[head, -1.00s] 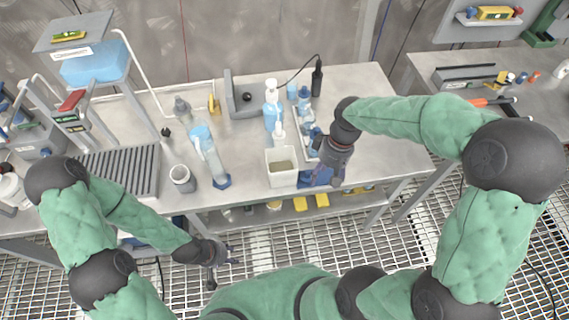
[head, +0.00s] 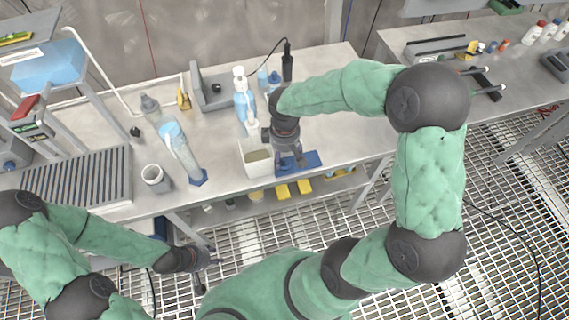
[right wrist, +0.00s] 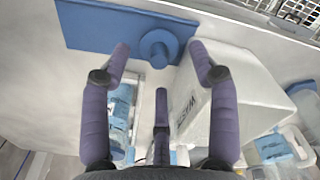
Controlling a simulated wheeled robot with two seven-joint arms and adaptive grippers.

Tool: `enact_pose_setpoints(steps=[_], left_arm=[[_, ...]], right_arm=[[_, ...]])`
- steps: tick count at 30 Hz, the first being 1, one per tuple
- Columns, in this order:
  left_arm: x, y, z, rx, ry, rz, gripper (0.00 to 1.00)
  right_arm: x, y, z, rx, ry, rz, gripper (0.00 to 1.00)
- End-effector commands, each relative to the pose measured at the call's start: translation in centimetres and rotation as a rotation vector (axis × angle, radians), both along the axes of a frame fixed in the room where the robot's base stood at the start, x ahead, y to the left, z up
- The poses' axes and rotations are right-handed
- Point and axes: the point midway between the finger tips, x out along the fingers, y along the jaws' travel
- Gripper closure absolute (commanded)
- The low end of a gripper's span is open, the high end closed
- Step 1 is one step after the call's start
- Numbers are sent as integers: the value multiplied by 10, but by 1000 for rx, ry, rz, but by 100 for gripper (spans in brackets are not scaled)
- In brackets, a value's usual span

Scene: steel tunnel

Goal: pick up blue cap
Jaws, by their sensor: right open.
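The blue cap (right wrist: 158,48) is a round blue piece with a wider rim, on a flat blue mat (right wrist: 90,28) in the right wrist view. The mat also shows in the head view (head: 312,161), where I cannot make out the cap behind my gripper. My right gripper (right wrist: 158,62) is open, its purple-grey fingers spread on both sides of the cap, with nothing between them. In the head view my right gripper (head: 292,160) is over the mat at the table's front edge. My left gripper (head: 212,262) is open and empty, below and in front of the table.
A white waste bin (head: 257,170) stands right beside the mat and my right gripper; its printed wall (right wrist: 235,95) shows close by. Bottles (head: 243,95) stand behind it. A grey cup (head: 154,177) is at left. The bench right of the mat is clear.

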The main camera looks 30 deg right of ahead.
Motion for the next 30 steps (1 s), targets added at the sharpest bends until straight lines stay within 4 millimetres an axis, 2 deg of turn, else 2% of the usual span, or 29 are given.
enact_pose_setpoints(steps=[1, 7, 15, 16, 19, 30], left_arm=[[0, 0, -7, 0, 0, 0, 60], [0, 0, -19, 0, 0, 0, 60], [0, 0, -19, 0, 0, 0, 60], [0, 0, -19, 0, 0, 0, 60], [0, 0, -19, 0, 0, 0, 60], [0, 0, -19, 0, 0, 0, 60]], right_arm=[[0, 0, -11, 1, 3, -1, 39], [1, -1, -38, 0, 2, 0, 39], [2, -1, -40, 1, 1, 0, 39], [1, -1, -40, 1, 1, 0, 45], [1, -1, -40, 1, 1, 0, 73], [1, -1, -40, 0, 1, -1, 74]])
